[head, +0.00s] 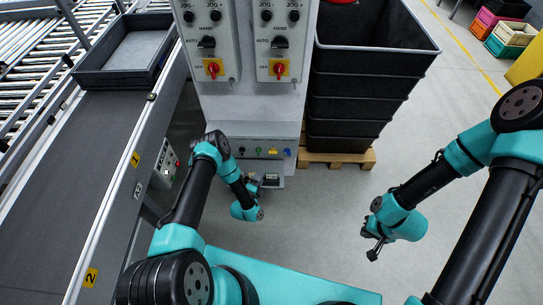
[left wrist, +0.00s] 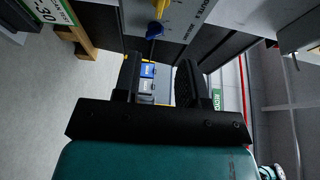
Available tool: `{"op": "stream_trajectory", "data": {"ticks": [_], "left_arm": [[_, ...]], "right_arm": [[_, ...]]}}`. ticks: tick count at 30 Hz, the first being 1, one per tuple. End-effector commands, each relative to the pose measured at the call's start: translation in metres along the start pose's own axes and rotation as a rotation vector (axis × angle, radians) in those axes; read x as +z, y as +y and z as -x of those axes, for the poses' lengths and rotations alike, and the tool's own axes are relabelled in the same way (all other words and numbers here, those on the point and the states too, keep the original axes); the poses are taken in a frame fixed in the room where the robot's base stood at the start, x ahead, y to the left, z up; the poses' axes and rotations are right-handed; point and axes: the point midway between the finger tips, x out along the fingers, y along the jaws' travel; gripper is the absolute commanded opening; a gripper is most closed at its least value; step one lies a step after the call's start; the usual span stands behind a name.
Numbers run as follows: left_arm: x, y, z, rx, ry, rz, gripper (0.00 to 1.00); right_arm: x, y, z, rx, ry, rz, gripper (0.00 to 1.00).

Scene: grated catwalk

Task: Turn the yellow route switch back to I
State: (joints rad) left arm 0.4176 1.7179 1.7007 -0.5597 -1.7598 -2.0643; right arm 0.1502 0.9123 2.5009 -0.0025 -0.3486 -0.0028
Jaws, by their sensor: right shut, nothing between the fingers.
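The yellow route switch (head: 272,151) is a small knob on the low strip of the grey cabinet in the head view, between a green knob and a blue knob. In the left wrist view the yellow switch (left wrist: 162,7) is cut by the top edge, beside printed route lettering; its exact setting is unclear. My left gripper (left wrist: 158,65) is open and empty, its two black fingers spread below the switches and apart from the yellow one. In the head view it is partly hidden by my wrist. My right gripper (head: 374,250) is shut and empty over the floor at right.
A blue knob (left wrist: 155,30) sits close to the yellow switch. Above the strip are two panels with red switches (head: 213,68). Stacked black crates (head: 360,85) stand right of the cabinet, a conveyor (head: 75,160) at left.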

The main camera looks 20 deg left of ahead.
Motion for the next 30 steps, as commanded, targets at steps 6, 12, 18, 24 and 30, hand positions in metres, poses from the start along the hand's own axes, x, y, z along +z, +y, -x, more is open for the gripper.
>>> {"op": "stream_trajectory", "data": {"ticks": [6, 12, 18, 24, 30], "left_arm": [[-0.001, -0.001, -0.037, -0.003, 0.001, -0.002, 0.38], [-0.001, -0.001, -0.071, -0.002, 0.001, 0.000, 0.38], [-0.001, 0.000, -0.105, -0.002, 0.001, -0.001, 0.38], [-0.001, 0.000, -0.134, -0.001, 0.000, 0.000, 0.38], [0.000, 0.000, -0.150, 0.001, 0.000, 0.001, 0.38]], "right_arm": [[0.000, 0.000, 0.000, 0.000, 0.000, 0.000, 0.00], [0.000, 0.000, 0.000, 0.000, 0.000, 0.000, 0.00], [0.000, 0.000, 0.000, 0.000, 0.000, 0.000, 0.00], [0.000, 0.000, 0.000, 0.000, 0.000, 0.000, 0.00], [0.000, 0.000, 0.000, 0.000, 0.000, 0.000, 0.00]]}}
